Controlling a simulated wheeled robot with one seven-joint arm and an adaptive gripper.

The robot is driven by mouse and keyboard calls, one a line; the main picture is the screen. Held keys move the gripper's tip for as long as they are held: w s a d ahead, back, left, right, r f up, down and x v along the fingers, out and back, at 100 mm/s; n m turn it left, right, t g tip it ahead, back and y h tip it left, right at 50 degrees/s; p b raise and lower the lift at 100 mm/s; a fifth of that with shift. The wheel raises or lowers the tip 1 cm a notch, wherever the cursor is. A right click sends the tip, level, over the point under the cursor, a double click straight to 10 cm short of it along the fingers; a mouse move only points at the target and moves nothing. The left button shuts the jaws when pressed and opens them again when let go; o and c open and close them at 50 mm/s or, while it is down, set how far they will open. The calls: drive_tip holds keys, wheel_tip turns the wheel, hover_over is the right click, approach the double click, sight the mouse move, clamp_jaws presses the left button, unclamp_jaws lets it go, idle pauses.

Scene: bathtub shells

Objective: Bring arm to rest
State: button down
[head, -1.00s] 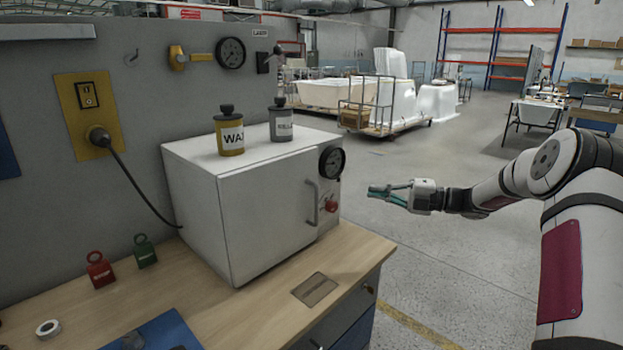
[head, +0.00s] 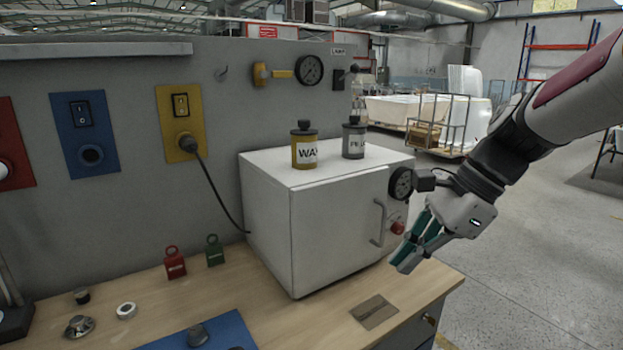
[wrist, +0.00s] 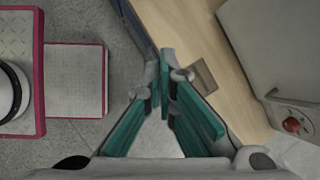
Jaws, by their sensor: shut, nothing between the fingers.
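My gripper (head: 412,257) is shut and empty, with teal fingers pointing down and left. In the head view it hangs in the air in front of the right side of the white cabinet (head: 335,240), near its handle and red knob (head: 397,228). My arm comes in from the upper right of that view. In the wrist view the teal fingers of my gripper (wrist: 168,95) meet at their tips, above the bench's edge (wrist: 150,30). The white cabinet also shows there at the right (wrist: 275,40), door shut.
A yellow WAX tin (head: 305,150) and a grey tin (head: 353,142) stand on the cabinet. Red (head: 175,265) and green (head: 214,252) padlocks, a tape roll (head: 127,310) and a blue mat (head: 225,332) lie on the bench. Open floor (head: 530,270) is at the right.

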drive_tip(key=s+d+n+t+h, duration=0.1)
drive_tip(key=s+d+n+h, duration=0.1)
drive_tip(key=s+n, duration=0.6)
drive_tip(key=s+d+f+n+t+h, duration=0.1)
drive_tip(key=s+d+n+t+h, duration=0.1)
drive_tip(key=s+n, duration=0.7)
drive_tip(key=shift+s+d+h, duration=0.2)
drive_tip(key=shift+s+h, duration=0.7)
